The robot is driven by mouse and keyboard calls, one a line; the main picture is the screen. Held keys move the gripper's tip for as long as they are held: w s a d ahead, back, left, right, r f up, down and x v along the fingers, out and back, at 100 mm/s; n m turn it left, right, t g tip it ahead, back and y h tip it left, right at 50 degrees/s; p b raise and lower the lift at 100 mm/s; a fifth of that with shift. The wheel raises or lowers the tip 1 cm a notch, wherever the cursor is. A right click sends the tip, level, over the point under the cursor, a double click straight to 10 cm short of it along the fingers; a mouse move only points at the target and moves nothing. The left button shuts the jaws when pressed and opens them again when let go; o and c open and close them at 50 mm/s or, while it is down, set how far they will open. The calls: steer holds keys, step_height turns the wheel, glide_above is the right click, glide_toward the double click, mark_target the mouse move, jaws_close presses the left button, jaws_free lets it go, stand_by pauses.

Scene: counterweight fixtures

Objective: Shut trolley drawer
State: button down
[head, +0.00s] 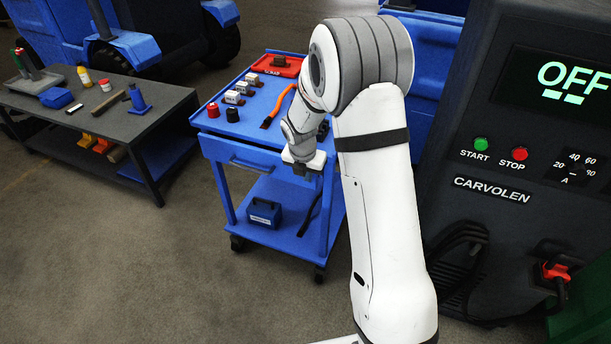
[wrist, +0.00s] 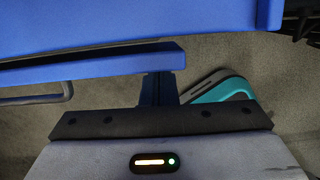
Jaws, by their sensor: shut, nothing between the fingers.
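The blue trolley (head: 222,190) stands left of my arm in the head view. Its drawer (head: 245,158) is at the near side, under the top tray, with a bar handle. In the wrist view the drawer front (wrist: 90,64) is a blue strip, with a narrow dark gap between it and the trolley's top edge (wrist: 130,20); it seems to stand out slightly. The handle (wrist: 45,97) is at the left. My gripper (head: 304,170) is shut and empty at the drawer's right end. Its fingertips (wrist: 160,78) are at or very near the front; contact cannot be told.
A red tray (head: 277,65), small boxes and spools lie on the trolley top. A dark blue box (head: 264,213) sits on its lower shelf. A grey table (head: 150,105) with tools stands left. A dark machine reading OFF (head: 510,110) stands right. The floor in front is clear.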

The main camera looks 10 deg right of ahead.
mark_target(283, 172)
steer(key=shift+a, duration=0.15)
steer(key=s+a+r+p, duration=0.1)
steer(key=s+a+r, duration=0.3)
steer(key=r, duration=0.5)
steer(key=a+f+t+b, duration=0.1)
steer(key=a+b, duration=0.1)
steer(key=a, duration=0.4)
steer(key=shift+h, duration=0.4)
steer(key=w+d+f, duration=0.1)
steer(key=w+f, duration=0.1)
steer(key=f, duration=0.1)
steer(key=w+d+f, duration=0.1)
steer(key=w+f, duration=0.1)
steer(key=w+d+f+b, duration=0.1)
steer(key=w+f, duration=0.1)
steer(key=f, duration=0.1)
steer(key=shift+w+d+f, duration=0.3)
steer(key=shift+d+f, duration=0.05)
steer(key=shift+w+d, duration=0.2)
steer(key=shift+w, duration=0.15)
